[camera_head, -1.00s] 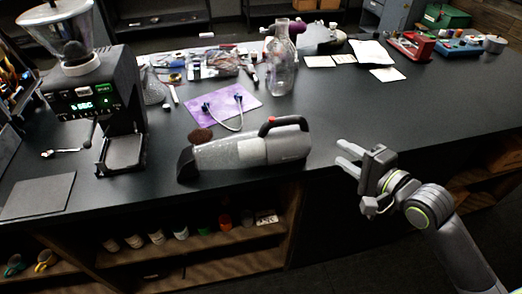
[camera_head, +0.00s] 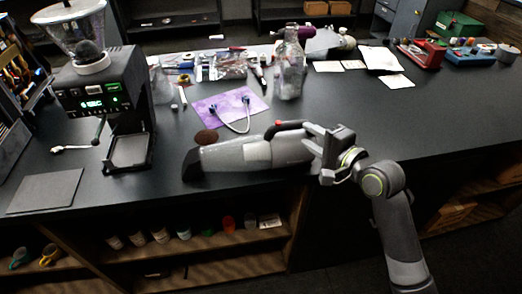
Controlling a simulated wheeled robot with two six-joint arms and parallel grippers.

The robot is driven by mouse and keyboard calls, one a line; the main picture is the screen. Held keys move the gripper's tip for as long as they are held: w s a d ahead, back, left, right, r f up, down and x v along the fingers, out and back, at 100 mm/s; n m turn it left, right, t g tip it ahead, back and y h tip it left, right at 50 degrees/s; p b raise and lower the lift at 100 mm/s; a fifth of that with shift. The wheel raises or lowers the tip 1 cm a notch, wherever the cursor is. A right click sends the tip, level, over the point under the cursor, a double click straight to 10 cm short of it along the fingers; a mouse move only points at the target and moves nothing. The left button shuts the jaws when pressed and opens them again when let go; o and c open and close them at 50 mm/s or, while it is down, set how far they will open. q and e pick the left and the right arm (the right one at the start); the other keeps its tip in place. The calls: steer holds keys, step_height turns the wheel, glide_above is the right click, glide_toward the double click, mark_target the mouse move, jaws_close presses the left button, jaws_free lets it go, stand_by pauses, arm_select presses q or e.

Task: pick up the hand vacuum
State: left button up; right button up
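The hand vacuum (camera_head: 232,155) lies on its side along the front of the dark counter, its dark nozzle to the left and its handle with a red part to the right. My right gripper (camera_head: 312,143) is at the vacuum's right end, its fingers reaching around the handle end. The fingers overlap the vacuum's rear, and I cannot tell whether they are closed on it. My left gripper does not show.
A coffee grinder (camera_head: 108,95) stands at the left. A brown round patch of grounds (camera_head: 205,137) lies just behind the vacuum. A purple mat (camera_head: 228,108) and a glass bottle (camera_head: 290,65) are farther back. The counter right of the vacuum is largely clear.

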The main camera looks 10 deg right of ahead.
mark_target(295, 126)
steer(key=shift+p+x, duration=0.5)
steer(key=shift+x, duration=2.65)
steer(key=shift+d+f, duration=0.2)
jaws_close()
steer(key=shift+w+r, duration=0.1)
steer(key=shift+r, duration=0.1)
